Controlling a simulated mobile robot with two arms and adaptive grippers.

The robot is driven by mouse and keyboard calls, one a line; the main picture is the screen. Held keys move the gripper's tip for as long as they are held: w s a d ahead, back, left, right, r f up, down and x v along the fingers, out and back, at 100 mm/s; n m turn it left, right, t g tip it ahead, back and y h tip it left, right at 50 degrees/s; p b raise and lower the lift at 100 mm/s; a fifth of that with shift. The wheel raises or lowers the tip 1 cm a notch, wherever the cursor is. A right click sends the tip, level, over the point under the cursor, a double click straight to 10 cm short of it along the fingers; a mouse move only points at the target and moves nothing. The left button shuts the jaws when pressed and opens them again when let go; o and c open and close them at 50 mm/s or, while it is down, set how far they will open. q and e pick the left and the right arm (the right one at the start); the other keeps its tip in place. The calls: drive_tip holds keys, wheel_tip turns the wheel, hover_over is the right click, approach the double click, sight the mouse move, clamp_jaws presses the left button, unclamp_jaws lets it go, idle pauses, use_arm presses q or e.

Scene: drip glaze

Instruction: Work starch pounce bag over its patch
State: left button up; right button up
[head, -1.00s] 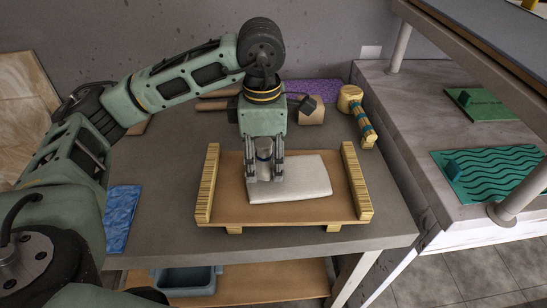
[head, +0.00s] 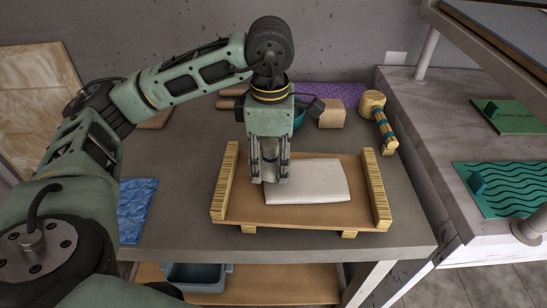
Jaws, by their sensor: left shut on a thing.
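My left gripper (head: 270,178) points straight down at the left edge of a white cloth-like patch (head: 315,182). It is shut on a small greyish thing (head: 269,151), likely the starch pounce bag, mostly hidden between the fingers. I cannot tell whether the bag touches the patch. The patch lies flat on a tan board (head: 290,216) with a ribbed yellow rail on its left (head: 225,182) and another on its right (head: 376,190). My right gripper is out of view.
A wooden mallet-like tool with a banded handle (head: 378,118), a tan block (head: 332,114) and a teal bowl (head: 299,116) stand behind the board. A blue rippled sheet (head: 136,206) lies at the left. Green stamped plates (head: 505,188) lie on the right bench.

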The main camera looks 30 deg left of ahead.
sight(272, 142)
use_arm(q)
drive_tip(key=shift+d+r+p, duration=0.15)
drive_tip(key=shift+r+p, duration=2.3)
drive_tip(key=shift+r, duration=1.05)
